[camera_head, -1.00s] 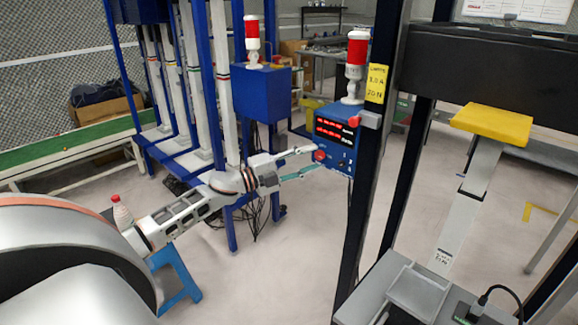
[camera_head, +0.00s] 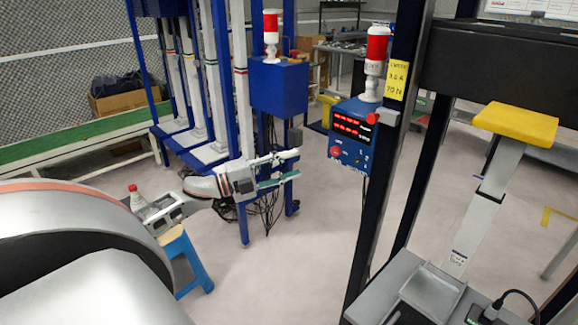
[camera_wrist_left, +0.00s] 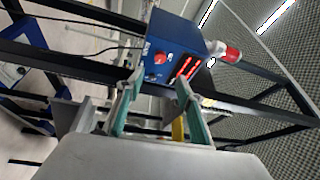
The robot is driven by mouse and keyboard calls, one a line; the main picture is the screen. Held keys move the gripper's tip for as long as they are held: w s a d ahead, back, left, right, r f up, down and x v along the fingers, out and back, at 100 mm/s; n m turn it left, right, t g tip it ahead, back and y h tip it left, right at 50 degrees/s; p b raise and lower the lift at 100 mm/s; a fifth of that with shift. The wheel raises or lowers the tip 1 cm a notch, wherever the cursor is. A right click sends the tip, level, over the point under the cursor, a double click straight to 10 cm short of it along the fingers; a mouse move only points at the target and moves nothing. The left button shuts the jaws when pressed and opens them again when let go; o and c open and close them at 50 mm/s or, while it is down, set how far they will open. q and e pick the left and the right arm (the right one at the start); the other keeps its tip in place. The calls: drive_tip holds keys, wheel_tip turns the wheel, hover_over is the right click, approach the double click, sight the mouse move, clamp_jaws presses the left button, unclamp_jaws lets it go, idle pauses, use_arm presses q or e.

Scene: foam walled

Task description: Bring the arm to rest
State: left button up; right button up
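My left arm comes in from the left in the head view. Its gripper (camera_head: 284,166) is open and empty, with its fingers pointing right. It is in the air left of a blue control box (camera_head: 350,132) with red displays and a red knob, and apart from it. In the left wrist view the open fingers (camera_wrist_left: 157,98) show with a gap between them, and the blue box (camera_wrist_left: 172,38) lies beyond the fingertips. My right gripper is in neither view.
A dark post (camera_head: 385,150) carries the box and a red lamp (camera_head: 377,48). A blue frame (camera_head: 225,100) with white tubes stands behind my arm. A yellow pad (camera_head: 515,121) is at right. Floor between is clear.

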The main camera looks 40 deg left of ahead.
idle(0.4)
use_arm(q)
drive_tip(key=s+d+f+n+y, duration=0.2)
drive_tip(key=d+f+n, duration=0.15)
drive_tip(key=f, duration=0.35)
drive_tip(key=s+d+f+n+y, duration=0.2)
drive_tip(key=d+f+n, duration=0.15)
drive_tip(key=f, duration=0.45)
drive_tip(key=s+d+f+n+g+y, duration=0.2)
drive_tip(key=s+d+f+n+g, duration=0.4)
drive_tip(key=s+d+f+n, duration=0.5)
drive_tip(key=s+d+f, duration=0.9)
drive_tip(key=d+f, duration=0.1)
drive_tip(key=d, duration=0.1)
drive_tip(key=shift+d+g, duration=0.15)
drive_tip(key=shift+g, duration=0.25)
drive_tip(key=shift+s, duration=0.1)
